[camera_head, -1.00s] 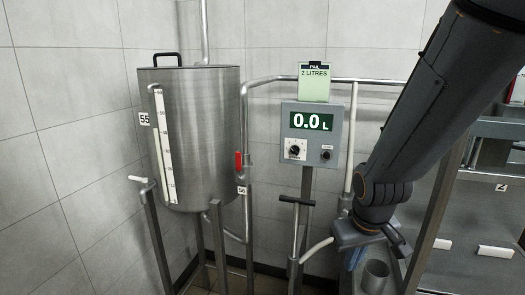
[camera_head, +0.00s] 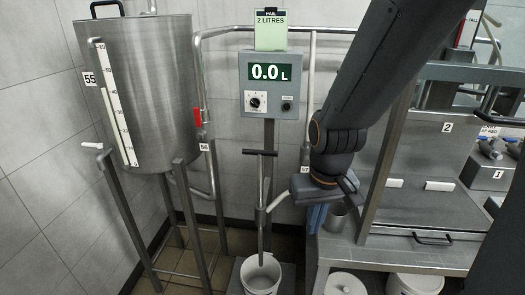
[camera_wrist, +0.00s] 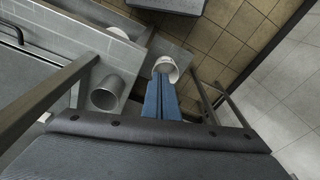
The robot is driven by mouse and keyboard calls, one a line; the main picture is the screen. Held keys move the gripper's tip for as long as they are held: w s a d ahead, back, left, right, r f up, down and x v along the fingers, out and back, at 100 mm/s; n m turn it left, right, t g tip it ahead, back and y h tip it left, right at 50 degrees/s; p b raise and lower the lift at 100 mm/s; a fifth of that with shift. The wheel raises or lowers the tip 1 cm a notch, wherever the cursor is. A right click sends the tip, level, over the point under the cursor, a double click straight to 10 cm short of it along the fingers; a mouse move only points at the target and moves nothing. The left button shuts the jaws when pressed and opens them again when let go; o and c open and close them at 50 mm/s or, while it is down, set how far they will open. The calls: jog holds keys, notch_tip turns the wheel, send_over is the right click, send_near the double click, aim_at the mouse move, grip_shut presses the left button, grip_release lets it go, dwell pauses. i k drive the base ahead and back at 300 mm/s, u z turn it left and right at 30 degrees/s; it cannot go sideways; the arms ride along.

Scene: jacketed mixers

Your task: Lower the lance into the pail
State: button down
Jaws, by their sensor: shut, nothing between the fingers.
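The lance (camera_head: 262,205) is an upright metal tube with a black T-handle (camera_head: 260,152), standing in front of the meter post. The white pail (camera_head: 261,277) stands on the floor plate below it, cut by the bottom edge of the head view. The lance's lower end overlaps the pail's mouth in the picture; I cannot tell how deep it is. My gripper (camera_head: 316,217) is shut and empty, pointing down to the right of the lance and apart from it. In the wrist view its blue fingers (camera_wrist: 160,84) point toward a white pail (camera_wrist: 166,68).
A meter box (camera_head: 270,85) reads 0.0 L under a green card (camera_head: 270,30) saying PAIL 2 LITRES. A steel tank (camera_head: 140,92) with a red-handled valve (camera_head: 197,116) stands left. A metal cup (camera_head: 335,216) sits on a steel bench (camera_head: 345,252) close by my gripper.

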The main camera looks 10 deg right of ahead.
aim_at(260, 153)
jog(key=k, duration=1.3)
jog(key=u, duration=0.8)
jog(key=i, duration=1.1)
jog(key=z, duration=0.4)
jog(key=i, duration=0.65)
jog(key=z, duration=0.6)
